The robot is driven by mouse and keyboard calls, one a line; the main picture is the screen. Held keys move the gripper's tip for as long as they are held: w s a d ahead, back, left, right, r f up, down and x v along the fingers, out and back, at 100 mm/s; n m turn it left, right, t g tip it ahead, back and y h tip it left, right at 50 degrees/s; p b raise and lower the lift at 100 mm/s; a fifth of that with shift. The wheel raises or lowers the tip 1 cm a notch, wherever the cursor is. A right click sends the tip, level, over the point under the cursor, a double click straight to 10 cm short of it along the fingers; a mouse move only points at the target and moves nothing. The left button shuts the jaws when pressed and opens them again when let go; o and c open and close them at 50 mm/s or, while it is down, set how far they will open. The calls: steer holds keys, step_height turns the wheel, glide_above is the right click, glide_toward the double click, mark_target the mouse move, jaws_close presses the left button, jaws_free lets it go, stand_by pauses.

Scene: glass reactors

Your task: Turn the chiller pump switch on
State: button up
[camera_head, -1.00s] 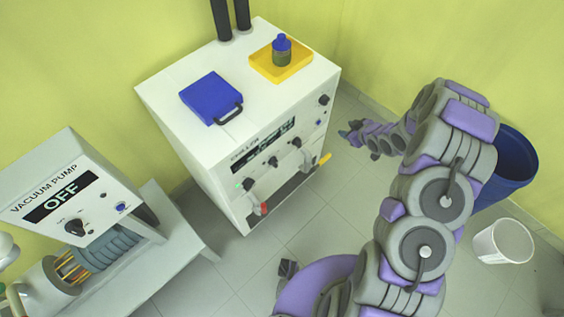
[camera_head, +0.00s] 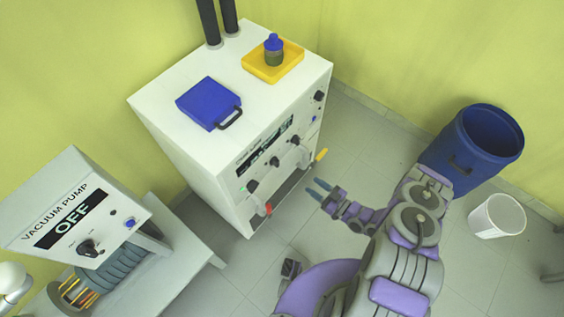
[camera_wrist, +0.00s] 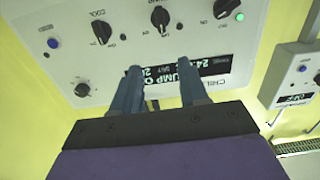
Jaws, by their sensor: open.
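The chiller (camera_head: 185,130) is a white cabinet whose front panel has a dark display (camera_head: 266,143) and several black knobs. In the wrist view the panel appears upside down. It shows a knob marked COOL (camera_wrist: 102,31), a middle knob (camera_wrist: 160,17) and a knob near a green light (camera_wrist: 226,7). The display (camera_wrist: 190,68) partly reads PUMP; its end is hidden behind my fingers. I cannot tell which knob is the pump switch. My gripper (camera_head: 319,188) is open and empty, in front of the panel and apart from it. Its fingers also show in the wrist view (camera_wrist: 160,85).
A vacuum pump (camera_head: 75,215) reading OFF stands at left. A blue case (camera_head: 205,100) and a yellow tray (camera_head: 285,70) with a bottle (camera_head: 273,50) sit on the chiller. A blue barrel (camera_head: 470,145) and white bucket (camera_head: 497,216) stand right.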

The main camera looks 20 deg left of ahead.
steer(key=b, duration=0.5)
glide_toward(279, 162)
steer(key=x, duration=0.9)
steer(key=shift+a+r, duration=0.25)
steer(key=shift+c, duration=0.2)
steer(key=c, duration=0.7)
